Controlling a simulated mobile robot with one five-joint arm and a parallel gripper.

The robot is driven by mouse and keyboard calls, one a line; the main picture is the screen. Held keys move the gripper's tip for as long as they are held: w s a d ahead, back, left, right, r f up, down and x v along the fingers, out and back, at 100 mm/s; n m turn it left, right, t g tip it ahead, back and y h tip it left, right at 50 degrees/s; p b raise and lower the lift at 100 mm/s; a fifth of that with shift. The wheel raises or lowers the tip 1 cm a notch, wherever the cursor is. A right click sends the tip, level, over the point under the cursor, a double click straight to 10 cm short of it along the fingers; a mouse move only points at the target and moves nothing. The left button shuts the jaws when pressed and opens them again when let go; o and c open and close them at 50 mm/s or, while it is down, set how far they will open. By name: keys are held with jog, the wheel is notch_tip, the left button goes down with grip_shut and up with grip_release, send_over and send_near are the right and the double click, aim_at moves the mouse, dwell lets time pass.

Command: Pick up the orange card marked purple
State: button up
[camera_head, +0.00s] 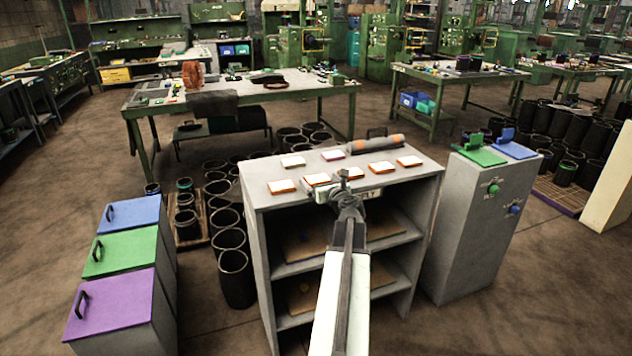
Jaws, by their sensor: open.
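Several small cards with pale tops and orange or reddish edges lie on the grey cabinet top (262,168). In the front row are a left card (282,186), a second card (313,179) partly hidden by my gripper, a third card (381,167) and a right card (410,161). Behind them lie a card (293,161) and a redder-edged card (333,154). The markings are too small to read, so I cannot tell which is marked purple. My gripper (343,174) is open above the cabinet's front edge, beside the second card; nothing shows in it.
Bins with blue (130,214), green (120,253) and purple (110,305) lids stand at left. A grey box with green and blue buttons (470,215) stands at right. Black sleeves (233,275) crowd the floor.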

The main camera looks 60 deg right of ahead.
jog(key=shift+w+d+f, duration=0.15)
jog(key=shift+w+d, duration=0.3)
jog(key=shift+w, duration=0.05)
jog(key=shift+a, duration=0.1)
jog(key=c, duration=1.4)
